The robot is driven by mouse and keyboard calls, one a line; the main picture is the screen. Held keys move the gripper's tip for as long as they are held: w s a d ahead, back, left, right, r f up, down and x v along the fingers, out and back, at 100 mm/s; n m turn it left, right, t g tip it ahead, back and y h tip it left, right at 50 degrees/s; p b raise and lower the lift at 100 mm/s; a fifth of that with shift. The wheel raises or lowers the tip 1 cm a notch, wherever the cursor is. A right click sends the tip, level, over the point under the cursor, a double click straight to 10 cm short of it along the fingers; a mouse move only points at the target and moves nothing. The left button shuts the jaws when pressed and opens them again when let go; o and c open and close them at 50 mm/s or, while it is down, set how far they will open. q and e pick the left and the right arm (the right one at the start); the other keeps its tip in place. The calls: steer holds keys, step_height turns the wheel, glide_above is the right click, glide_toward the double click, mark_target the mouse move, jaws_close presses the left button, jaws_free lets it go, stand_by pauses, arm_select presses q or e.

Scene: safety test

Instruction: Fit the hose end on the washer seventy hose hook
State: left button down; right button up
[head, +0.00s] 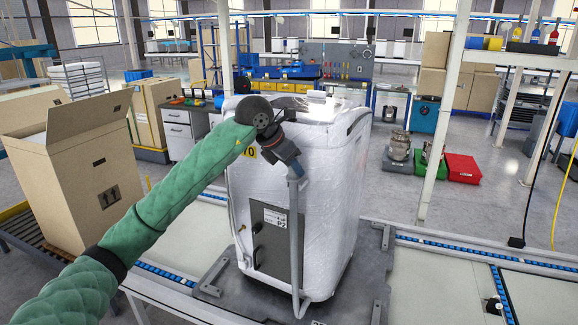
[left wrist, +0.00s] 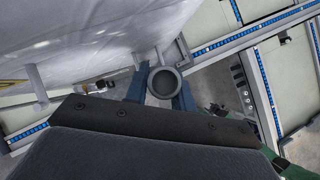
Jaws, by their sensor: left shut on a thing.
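The washer (head: 335,165) is a tall white unit in wrapping, with a yellow label (head: 249,152) at its upper left that is partly hidden by my arm. A grey hose (head: 294,240) runs up its front from near the bottom. My left gripper (head: 292,168) is shut on the hose's upper end, close to the washer's front. In the left wrist view, the round open hose end (left wrist: 165,82) sits between the blue fingers of the left gripper (left wrist: 161,88). A grey bracket (left wrist: 184,52) shows just beyond it; I cannot tell if this is the hose hook. My right gripper is out of view.
The washer stands on a dark grey pallet (head: 225,285) over a conveyor with blue roller strips (head: 440,249). An open cardboard box (head: 75,165) stands at left. A pale post (head: 440,120) rises at right. Red (head: 462,168) and green bins stand behind it.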

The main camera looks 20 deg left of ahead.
arm_select(q)
steer(key=shift+w+d+p, duration=0.2)
steer(key=shift+w+p, duration=0.25)
steer(key=shift+w, duration=0.65)
steer(key=shift+f+b, duration=0.45)
steer(key=shift+b, duration=0.1)
steer(key=shift+f, duration=0.1)
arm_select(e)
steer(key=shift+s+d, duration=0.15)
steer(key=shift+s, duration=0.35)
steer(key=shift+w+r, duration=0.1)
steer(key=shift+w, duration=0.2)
